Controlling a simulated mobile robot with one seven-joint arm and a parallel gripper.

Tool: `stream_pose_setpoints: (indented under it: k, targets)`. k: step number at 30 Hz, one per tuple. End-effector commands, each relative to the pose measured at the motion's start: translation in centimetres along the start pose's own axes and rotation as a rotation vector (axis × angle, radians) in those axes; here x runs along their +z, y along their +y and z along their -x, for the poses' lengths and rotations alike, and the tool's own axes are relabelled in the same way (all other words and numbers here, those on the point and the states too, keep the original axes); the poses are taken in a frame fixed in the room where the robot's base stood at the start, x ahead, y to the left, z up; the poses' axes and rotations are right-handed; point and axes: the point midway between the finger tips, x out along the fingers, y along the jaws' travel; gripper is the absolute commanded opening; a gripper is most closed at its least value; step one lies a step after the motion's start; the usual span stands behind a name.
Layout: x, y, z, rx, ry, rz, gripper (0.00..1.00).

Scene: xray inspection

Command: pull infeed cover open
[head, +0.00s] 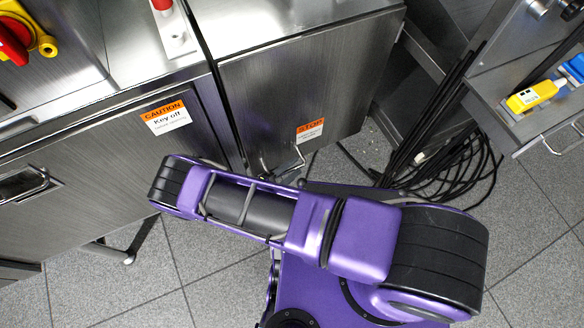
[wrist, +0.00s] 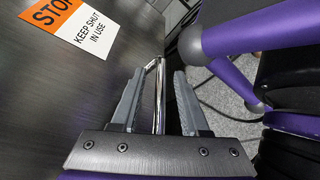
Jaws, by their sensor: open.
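The infeed cover (head: 290,90) is a brushed steel panel with an orange and white STOP label (head: 310,131) near its lower right. It looks closed. Its shiny bar handle (head: 298,160) is at the lower edge, partly hidden by my arm. In the wrist view, the cover (wrist: 70,90) fills the left side, and the label (wrist: 73,25) reads "KEEP SHUT IN USE". My gripper (wrist: 158,78) is open, with one grey finger on each side of the handle (wrist: 159,98). I see gaps beside the bar.
A steel panel with a caution label (head: 166,116) and a recessed handle (head: 22,183) is at left. Black cables (head: 440,160) lie in a tangle on the floor at right. A steel cabinet with a yellow plug (head: 531,95) stands beyond. Tiled floor is clear in front.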

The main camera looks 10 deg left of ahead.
Motion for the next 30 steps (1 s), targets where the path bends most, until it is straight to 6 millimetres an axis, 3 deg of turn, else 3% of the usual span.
stream_pose_setpoints:
  k: [2,9,10,30]
  targets:
    - [0.00,0.00,0.01,0.000,0.000,0.000,0.45]
    - [-0.01,0.01,0.04,0.000,0.000,0.000,0.02]
    - [-0.01,0.01,0.04,0.000,0.000,0.000,0.00]
    - [-0.02,0.01,0.08,0.000,0.000,0.000,0.00]
